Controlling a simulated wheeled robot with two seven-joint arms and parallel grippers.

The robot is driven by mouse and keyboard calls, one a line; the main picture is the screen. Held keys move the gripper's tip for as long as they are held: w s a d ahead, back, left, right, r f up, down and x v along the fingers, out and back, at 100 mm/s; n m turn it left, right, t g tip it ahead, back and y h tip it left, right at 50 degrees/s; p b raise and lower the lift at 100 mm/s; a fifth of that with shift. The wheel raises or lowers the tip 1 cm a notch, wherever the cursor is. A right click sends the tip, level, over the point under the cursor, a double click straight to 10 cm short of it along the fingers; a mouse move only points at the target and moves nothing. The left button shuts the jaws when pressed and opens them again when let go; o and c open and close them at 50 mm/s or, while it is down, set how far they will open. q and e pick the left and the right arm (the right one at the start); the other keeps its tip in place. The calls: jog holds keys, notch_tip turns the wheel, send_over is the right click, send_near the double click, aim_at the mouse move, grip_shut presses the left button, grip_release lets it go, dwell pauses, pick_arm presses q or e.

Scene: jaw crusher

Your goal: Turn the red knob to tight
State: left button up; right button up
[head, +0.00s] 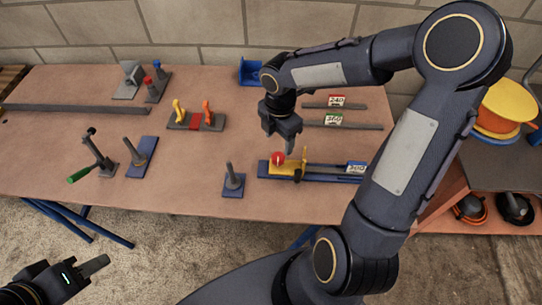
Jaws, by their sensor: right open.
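A round red knob (277,158) sits on a yellow block (284,169) near the front of the table, right of the middle. The block stands on a long blue base with a grey rail (328,177). My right gripper (284,146) points down just above the knob and block. It is open, and its fingers are apart from the knob as far as I can see. Any mark for tight on the knob is too small to read. My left gripper (97,265) is at the lower left, off the table's front edge, far from the knob; its jaw gap does not show clearly.
A long grey bar (70,108) lies at left.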

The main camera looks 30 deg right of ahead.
aim_at(278, 156)
notch_tip(278, 156, down, 8)
jog(key=shift+r+b, duration=0.1)
jog(key=shift+b, duration=0.3)
jog(key=shift+c, duration=0.2)
jog(key=c, duration=0.9)
jog(key=shift+c, duration=0.2)
